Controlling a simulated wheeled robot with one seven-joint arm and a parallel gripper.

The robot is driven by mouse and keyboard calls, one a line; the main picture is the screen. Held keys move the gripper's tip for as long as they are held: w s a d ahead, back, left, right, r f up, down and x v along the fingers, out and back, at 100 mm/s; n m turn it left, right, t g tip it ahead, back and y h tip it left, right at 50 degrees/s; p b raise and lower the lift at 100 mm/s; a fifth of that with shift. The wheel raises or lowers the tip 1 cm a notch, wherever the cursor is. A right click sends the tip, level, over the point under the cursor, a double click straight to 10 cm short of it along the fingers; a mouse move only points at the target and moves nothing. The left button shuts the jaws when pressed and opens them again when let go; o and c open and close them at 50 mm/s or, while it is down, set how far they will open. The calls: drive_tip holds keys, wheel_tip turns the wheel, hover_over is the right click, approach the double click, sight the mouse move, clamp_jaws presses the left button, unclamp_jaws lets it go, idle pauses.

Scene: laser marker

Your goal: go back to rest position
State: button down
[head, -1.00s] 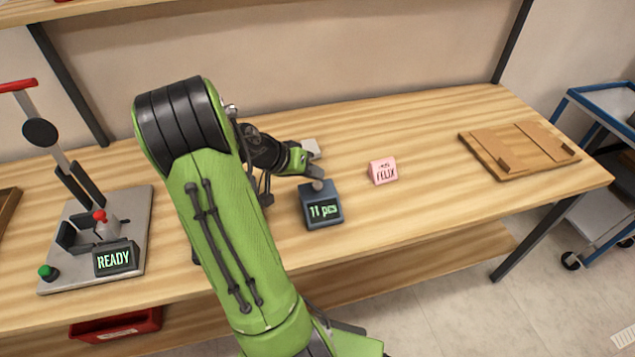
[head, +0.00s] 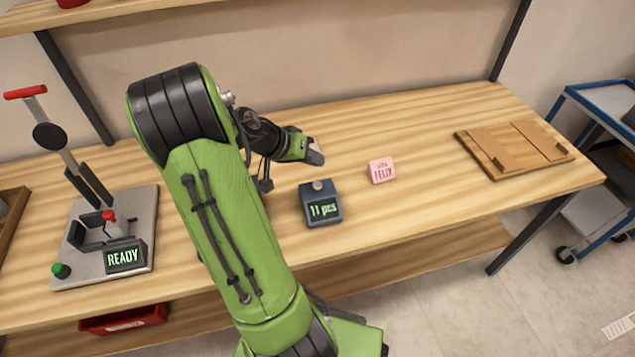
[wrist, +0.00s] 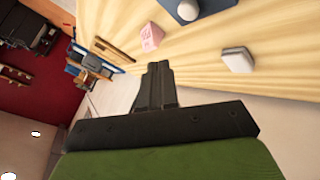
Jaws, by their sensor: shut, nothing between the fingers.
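My gripper (head: 317,152) is raised over the back part of the wooden table (head: 420,220), behind the counter box and apart from it. In the wrist view its dark fingers (wrist: 157,68) are together with nothing between them. The counter box (head: 321,207) has a knob on top and reads "11 pcs"; its body also shows at the top of the wrist view (wrist: 215,5). The pink card (head: 381,170) reading "FELIX" stands to the right of the counter box. A small whitish block (wrist: 238,60) lies on the table in the wrist view; my gripper hides it in the head view.
At the left is a lever device on a grey plate (head: 80,272), its display (head: 124,257) reading "READY". A wooden board with brown pieces (head: 490,165) lies at the right. A blue trolley (head: 590,110) stands beyond. A red bin (head: 122,320) is below the table.

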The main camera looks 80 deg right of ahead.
idle(0.6)
drive_tip(key=w+a+r+n+t+y+p, duration=0.1)
drive_tip(key=w+a+r+n+t+p, duration=0.1)
drive_tip(key=w+a+r+n+t, duration=0.4)
drive_tip(key=w+a+r+n+t+p, duration=0.15)
drive_tip(key=w+a+r, duration=0.25)
drive_tip(key=w+a, duration=0.5)
drive_tip(key=s+a+r+n+t+y+p, duration=0.1)
drive_tip(key=s+a+r+n, duration=0.1)
drive_tip(key=a, duration=0.6)
drive_tip(key=s+a+r+n+t+y+p, duration=0.1)
drive_tip(key=s+a+r+n+t+y, duration=0.1)
drive_tip(key=a+n, duration=0.3)
drive_tip(key=s+a+r+n+t+y+p, duration=0.1)
drive_tip(key=s+a+r+n+t+y, duration=0.1)
drive_tip(key=a, duration=0.9)
drive_tip(key=shift+s+a+r+n, duration=0.25)
drive_tip(key=shift+s+r+n, duration=0.1)
drive_tip(key=shift+r+n, duration=0.7)
drive_tip(key=shift+f, duration=0.15)
